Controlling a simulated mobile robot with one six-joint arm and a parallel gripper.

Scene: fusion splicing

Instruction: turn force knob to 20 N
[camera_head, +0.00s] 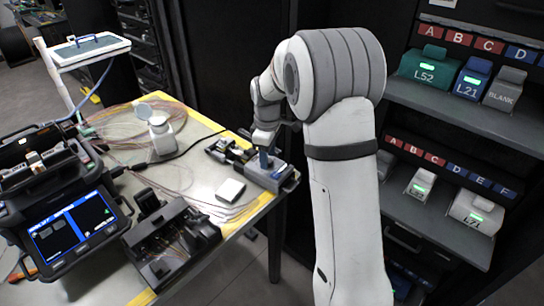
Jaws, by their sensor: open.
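A small grey device with a blue part (283,177) sits at the right corner of the worktable. My gripper (264,148) points down at this device, just over its back part. It is open; its fingertips are small and partly lost against the device, so I cannot tell whether they touch it. I cannot make out the force knob or its scale; my gripper may be covering it.
The worktable (205,178) has yellow edges and loose fibres. A splicer with a lit screen (75,229) and a black open case (170,245) stand at the left front. A white block (230,190) lies beside the grey device. A labelled shelf (455,108) stands to the right.

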